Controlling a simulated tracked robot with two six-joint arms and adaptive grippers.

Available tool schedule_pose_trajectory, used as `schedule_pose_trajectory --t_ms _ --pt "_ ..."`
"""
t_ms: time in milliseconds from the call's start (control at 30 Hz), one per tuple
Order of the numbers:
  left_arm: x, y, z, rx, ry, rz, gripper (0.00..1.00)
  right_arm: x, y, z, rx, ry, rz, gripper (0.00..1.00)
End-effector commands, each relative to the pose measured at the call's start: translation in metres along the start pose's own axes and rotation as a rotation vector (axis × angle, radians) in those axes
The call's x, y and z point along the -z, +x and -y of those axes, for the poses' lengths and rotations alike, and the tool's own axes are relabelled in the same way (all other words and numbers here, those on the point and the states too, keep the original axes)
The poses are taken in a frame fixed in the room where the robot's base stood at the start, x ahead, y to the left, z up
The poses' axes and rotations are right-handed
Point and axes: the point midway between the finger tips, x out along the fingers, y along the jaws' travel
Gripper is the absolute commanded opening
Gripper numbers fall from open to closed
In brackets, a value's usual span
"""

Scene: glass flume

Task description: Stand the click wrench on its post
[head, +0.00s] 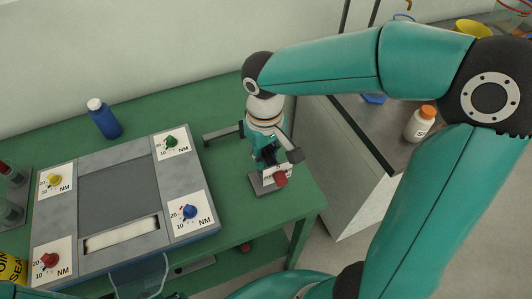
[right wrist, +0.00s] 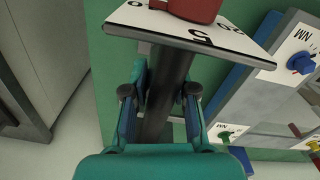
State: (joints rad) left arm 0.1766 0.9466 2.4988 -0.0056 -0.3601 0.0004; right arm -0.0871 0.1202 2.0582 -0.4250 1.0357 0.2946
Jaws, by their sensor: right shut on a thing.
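My right gripper (head: 268,158) points down over the right end of the green table. It is shut on a dark shaft that I take to be the click wrench (right wrist: 173,85). The shaft runs between the two fingers in the right wrist view (right wrist: 160,92). A white numbered card with a red knob (head: 281,178) sits at one end of it; the knob also shows in the right wrist view (right wrist: 188,8). A grey base plate (head: 257,186) lies on the table just below. The post itself and any contact with it are hidden. My left gripper is out of view.
A grey panel (head: 185,167) with yellow, green, blue and red knobs fills the table's middle. A blue bottle (head: 104,119) stands at the back. A grey counter (head: 405,148) with a white bottle (head: 420,124) is right. The table edge is close.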

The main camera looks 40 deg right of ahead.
Motion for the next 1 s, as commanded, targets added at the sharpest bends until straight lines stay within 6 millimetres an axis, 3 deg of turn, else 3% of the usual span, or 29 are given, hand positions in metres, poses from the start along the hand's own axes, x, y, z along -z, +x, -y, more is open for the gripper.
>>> schedule_pose_trajectory --t_ms 1000 --pt "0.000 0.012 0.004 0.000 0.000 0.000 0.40 0.000 0.015 0.000 0.000 0.002 -0.002 0.00"
